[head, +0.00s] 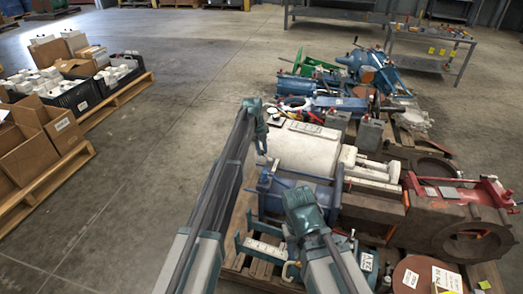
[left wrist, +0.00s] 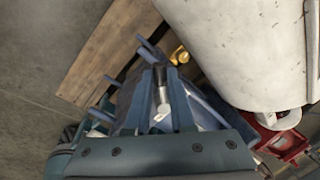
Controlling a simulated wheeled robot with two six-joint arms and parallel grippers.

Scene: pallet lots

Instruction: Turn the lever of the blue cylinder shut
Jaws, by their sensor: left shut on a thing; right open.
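The blue cylinder (head: 322,190) lies in a blue frame on the near pallet, beside a white tank. My left gripper (head: 262,153) points down at the left edge of the pallet, by the tank and the cylinder's far left corner. In the left wrist view its dark fingers (left wrist: 161,95) are shut on a small silver piece (left wrist: 162,103), which looks like the lever. Blue parts and rods (left wrist: 122,92) lie just beyond the fingers. My right gripper (head: 302,200) is over the cylinder, seen from behind; its fingertips are hidden.
The white tank (head: 300,148) is close beside my left gripper and shows large in the left wrist view (left wrist: 245,45). A brass fitting (left wrist: 180,55) is near the fingers. Red machinery (head: 455,190) stands to the right.

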